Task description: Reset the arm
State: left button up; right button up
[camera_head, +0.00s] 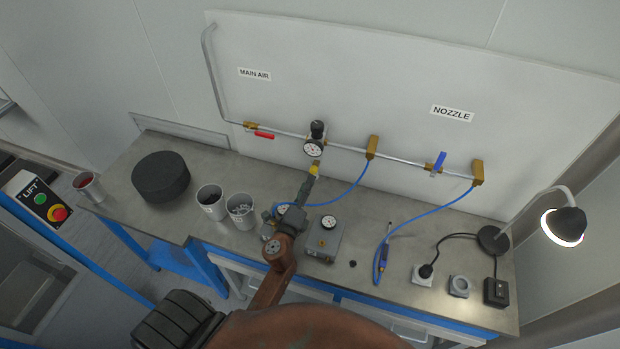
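My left arm comes up from the bottom middle in brown links. My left gripper (310,178) is a narrow grey shape over the workbench (130,195), pointing at the back panel. Its tip overlaps a small yellow part (314,169) just below the round pressure gauge (313,148). I cannot tell whether it touches that part, or whether its fingers are open or shut. The arm partly hides a second gauge and a grey fitting on the bench. My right gripper is not in view.
A grey box with a gauge (324,240) stands right beside the arm. Two cups (211,203) (240,212) and a black round block (160,177) stand to the left.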

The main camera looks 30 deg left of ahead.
pick_arm(q)
jog(key=shift+v, duration=1.2)
